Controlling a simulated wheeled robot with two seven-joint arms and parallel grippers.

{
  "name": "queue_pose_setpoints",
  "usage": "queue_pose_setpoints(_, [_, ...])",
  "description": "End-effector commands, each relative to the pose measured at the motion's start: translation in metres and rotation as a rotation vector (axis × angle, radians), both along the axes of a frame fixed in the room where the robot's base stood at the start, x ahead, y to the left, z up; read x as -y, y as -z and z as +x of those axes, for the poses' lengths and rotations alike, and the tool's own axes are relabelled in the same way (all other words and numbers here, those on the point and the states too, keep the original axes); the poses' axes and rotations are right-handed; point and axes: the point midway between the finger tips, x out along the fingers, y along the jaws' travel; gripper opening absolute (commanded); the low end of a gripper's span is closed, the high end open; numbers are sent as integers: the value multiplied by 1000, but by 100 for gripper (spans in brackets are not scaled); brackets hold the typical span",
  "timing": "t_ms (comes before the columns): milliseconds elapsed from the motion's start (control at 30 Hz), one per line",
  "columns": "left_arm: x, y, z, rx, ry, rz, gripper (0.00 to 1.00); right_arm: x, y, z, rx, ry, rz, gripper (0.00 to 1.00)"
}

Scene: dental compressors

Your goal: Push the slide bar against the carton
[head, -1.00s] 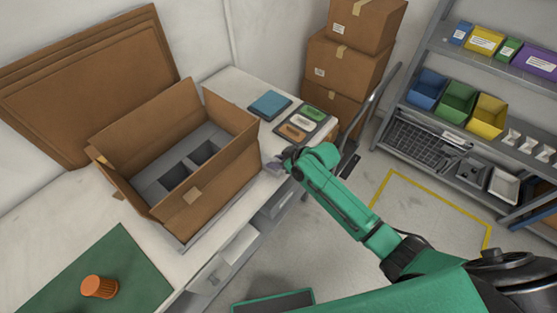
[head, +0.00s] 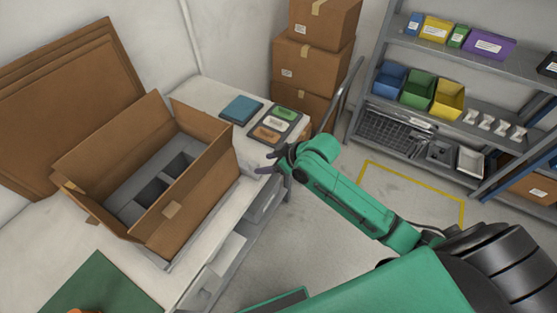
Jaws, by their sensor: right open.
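The open brown carton (head: 196,207) stands on the white bench at left, flaps up, with a grey insert (head: 129,211) holding two square recesses. A thin grey strip (head: 171,265) shows along the carton's front foot; it may be the slide bar, but I cannot tell for sure, nor whether it touches the carton. My right gripper (head: 262,163) is open over the bench's front edge, right of the carton's near right corner and apart from it. I see nothing between its fingers. My left gripper is out of view.
A blue pad (head: 241,109) and a tray (head: 276,124) with coloured pieces lie behind my right gripper. A green mat (head: 100,287) with an orange cap (head: 85,311) is at lower left. Stacked boxes (head: 312,62) and a shelf rack (head: 440,55) stand behind. Floor inside the yellow line (head: 410,188) is clear.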

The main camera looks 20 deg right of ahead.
Motion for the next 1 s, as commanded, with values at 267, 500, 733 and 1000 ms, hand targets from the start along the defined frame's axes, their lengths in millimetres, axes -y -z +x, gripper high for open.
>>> queue_pose_setpoints(267, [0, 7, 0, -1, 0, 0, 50, 26, -40, -33, -3, -1, -1, 65])
queue_pose_setpoints(500, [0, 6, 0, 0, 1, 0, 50, 28, -45, -35, -2, -1, 0, 65])
queue_pose_setpoints(733, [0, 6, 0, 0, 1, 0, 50, 27, -45, -35, -2, -1, 0, 65])
queue_pose_setpoints(1000, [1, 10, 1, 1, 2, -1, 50, 70, 25, -20, -60, 167, -2, 65])
